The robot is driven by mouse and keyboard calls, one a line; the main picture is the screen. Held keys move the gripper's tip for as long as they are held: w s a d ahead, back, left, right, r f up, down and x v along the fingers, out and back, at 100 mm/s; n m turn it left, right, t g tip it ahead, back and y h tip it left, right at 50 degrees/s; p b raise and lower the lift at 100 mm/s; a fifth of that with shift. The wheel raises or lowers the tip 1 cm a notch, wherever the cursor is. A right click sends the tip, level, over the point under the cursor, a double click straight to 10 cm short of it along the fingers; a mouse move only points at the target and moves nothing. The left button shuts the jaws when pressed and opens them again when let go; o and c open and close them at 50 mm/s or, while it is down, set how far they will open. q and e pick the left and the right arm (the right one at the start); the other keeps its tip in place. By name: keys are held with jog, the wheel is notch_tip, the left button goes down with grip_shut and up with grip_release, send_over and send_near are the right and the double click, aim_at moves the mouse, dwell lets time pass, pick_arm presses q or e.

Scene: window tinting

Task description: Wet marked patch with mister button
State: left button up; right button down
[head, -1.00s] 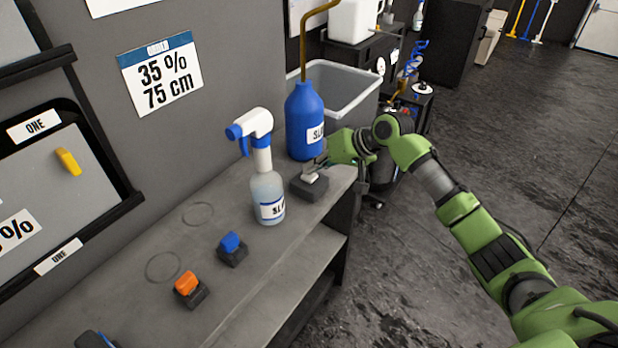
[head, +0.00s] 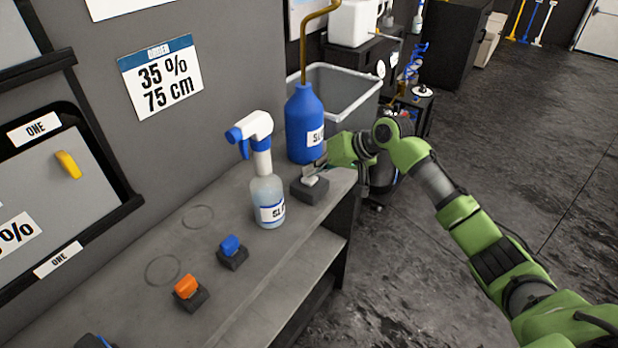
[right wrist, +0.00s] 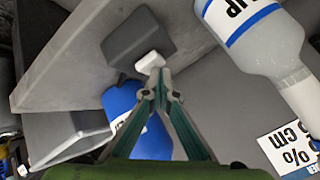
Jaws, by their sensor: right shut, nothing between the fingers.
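A clear spray bottle (head: 267,192) with a white and blue trigger head stands upright on the bench; it also shows in the right wrist view (right wrist: 245,35). To its right is a dark block (head: 305,193) with a white button (head: 314,181) on top. My right gripper (head: 318,167) is shut and empty, its fingertips at the white button. In the right wrist view the closed fingertips (right wrist: 158,82) overlap the edge of the white button (right wrist: 149,62); I cannot tell if they press it. No patch is clearly identifiable as the marked one. My left gripper is not in view.
A blue bottle (head: 304,135) with a bent brown tube stands close behind the gripper. A blue button (head: 231,245) and an orange button (head: 187,286) sit nearer on the bench (head: 120,310). Two faint rings mark the bare bench top. A grey bin (head: 345,82) stands beyond.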

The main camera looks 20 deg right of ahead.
aim_at(312, 178)
jog(key=shift+f, duration=0.5)
dwell(0.3)
jog(key=shift+r+p, duration=0.4)
jog(key=shift+p, duration=0.55)
notch_tip(312, 178, up, 6)
jog(key=p, duration=0.6)
jog(key=shift+r, duration=0.1)
